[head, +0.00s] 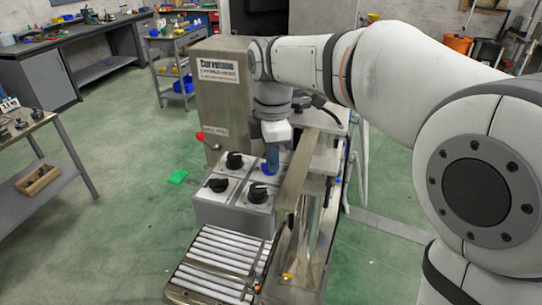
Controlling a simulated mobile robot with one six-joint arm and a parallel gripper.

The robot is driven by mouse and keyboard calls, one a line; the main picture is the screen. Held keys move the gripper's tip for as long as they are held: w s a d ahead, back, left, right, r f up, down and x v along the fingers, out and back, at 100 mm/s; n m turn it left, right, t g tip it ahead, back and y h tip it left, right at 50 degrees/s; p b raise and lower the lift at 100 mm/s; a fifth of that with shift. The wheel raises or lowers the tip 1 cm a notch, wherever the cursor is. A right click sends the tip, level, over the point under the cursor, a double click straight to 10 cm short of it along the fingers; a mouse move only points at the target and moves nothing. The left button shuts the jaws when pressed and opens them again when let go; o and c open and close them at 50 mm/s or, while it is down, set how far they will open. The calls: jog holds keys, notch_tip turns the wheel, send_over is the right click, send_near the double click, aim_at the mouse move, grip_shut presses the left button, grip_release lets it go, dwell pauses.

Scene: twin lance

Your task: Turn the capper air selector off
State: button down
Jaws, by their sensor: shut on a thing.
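A grey control box (232,214) with rotary selectors stands beside the steel cabinet, behind the roller conveyor. Three black selector knobs show: back left (234,160), front left (217,185) and front right (258,193). My gripper (271,166) points down over the back right panel of the box. It is shut on a selector knob there, which the fingers mostly hide. Blue shows at the fingers and at the panel beneath them. I cannot read the panel labels, so I cannot tell which one is the capper air selector, or how the held knob is turned.
The steel cabinet (222,85) rises behind the box, with a red-tipped lever (201,136) on its left. A metal frame rail (297,175) runs close to my gripper's right. The roller conveyor (222,262) lies in front. Green floor (120,240) is open at left.

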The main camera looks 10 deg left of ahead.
jog(key=shift+m, duration=0.3)
jog(key=m+p, duration=0.1)
jog(key=m, duration=0.4)
jog(key=shift+s+r+m, duration=0.1)
jog(key=shift+m, duration=0.2)
jog(key=m+p, duration=0.1)
jog(key=m, duration=0.4)
jog(key=shift+s+m, duration=0.1)
jog(key=shift+m, duration=0.2)
jog(key=c, duration=1.5)
grip_release()
notch_tip(320, 180, up, 8)
jog(key=shift+f, duration=0.2)
